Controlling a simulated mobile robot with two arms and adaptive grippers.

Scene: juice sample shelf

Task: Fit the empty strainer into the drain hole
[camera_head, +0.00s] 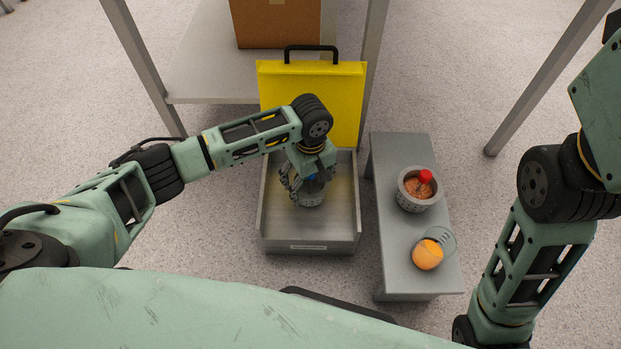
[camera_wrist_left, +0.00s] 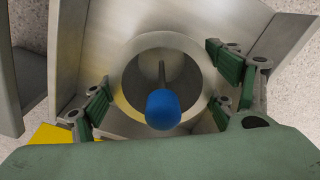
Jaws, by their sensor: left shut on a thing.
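The empty strainer, a grey cup with a blue knob on a thin central post, is in the metal sink (camera_head: 341,222), left of its twin. Its lower side (camera_head: 312,200) shows below my left gripper (camera_head: 305,187). In the left wrist view its pale rim (camera_wrist_left: 131,95) surrounds an empty, dark inside, with the blue knob (camera_wrist_left: 163,109) in front. My left gripper (camera_wrist_left: 163,88) is shut on the strainer, with fingers on both sides of its rim. The drain hole is hidden, and I cannot tell whether the strainer sits in it. My right gripper is out of view.
A second strainer (camera_head: 408,203) with a red knob holds brown pulp on a grey bench (camera_head: 393,160) to the right. A yellow panel (camera_head: 340,100) with a black handle stands behind the sink.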

